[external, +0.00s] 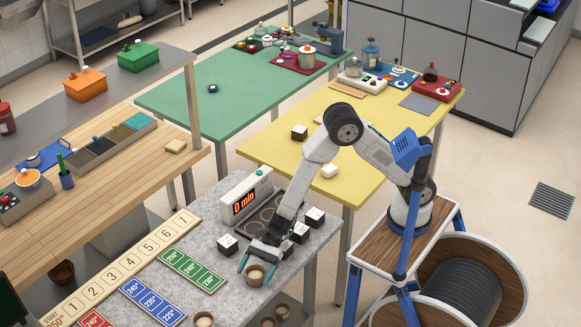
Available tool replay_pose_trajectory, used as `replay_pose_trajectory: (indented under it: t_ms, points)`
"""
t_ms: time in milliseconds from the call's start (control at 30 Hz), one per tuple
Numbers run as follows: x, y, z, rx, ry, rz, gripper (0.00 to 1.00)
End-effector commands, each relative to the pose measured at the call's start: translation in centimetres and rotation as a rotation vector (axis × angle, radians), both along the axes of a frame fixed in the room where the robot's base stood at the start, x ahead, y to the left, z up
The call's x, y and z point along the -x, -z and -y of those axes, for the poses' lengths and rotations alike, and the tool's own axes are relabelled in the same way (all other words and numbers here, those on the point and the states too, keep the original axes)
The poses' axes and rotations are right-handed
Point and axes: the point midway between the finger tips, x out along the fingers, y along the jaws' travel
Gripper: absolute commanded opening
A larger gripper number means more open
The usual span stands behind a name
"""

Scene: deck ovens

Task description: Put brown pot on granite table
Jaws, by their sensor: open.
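A small brown pot (256,275) with a pale inside appears upright on the grey granite table (205,248), near its front edge. My gripper (256,269) reaches down over the granite table with its teal fingertips apart. The fingertips are on either side of the brown pot; I cannot tell whether they touch it. Other brown pots show on the lower shelf under the table, one of them a brown pot (282,311) at the right.
A white timer (245,195) reading "0 min" and several white-topped dark cubes stand near my gripper. Numbered and coloured temperature boards lie to the left. A yellow table (285,150) and a green table (180,95) stand behind. The green table has much clear room.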

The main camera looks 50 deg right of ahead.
Motion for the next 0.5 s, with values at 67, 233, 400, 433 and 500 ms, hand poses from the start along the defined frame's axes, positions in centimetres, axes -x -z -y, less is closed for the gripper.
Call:
replay_pose_trajectory:
  t_ms: [67,233,400,433,500]
  points:
    - [-0.3,-0.8,1.6,-0.002,0.004,0.000,0.84]
    - [-0.9,-2.2,5.1,-0.001,0.004,0.000,0.84]
    - [-1.3,-3.3,7.7,-0.001,0.003,0.001,0.84]
    - [-1.3,-3.4,8.0,-0.001,0.002,0.001,0.84]
    - [-1.4,-3.7,8.6,-0.001,0.002,0.000,0.84]
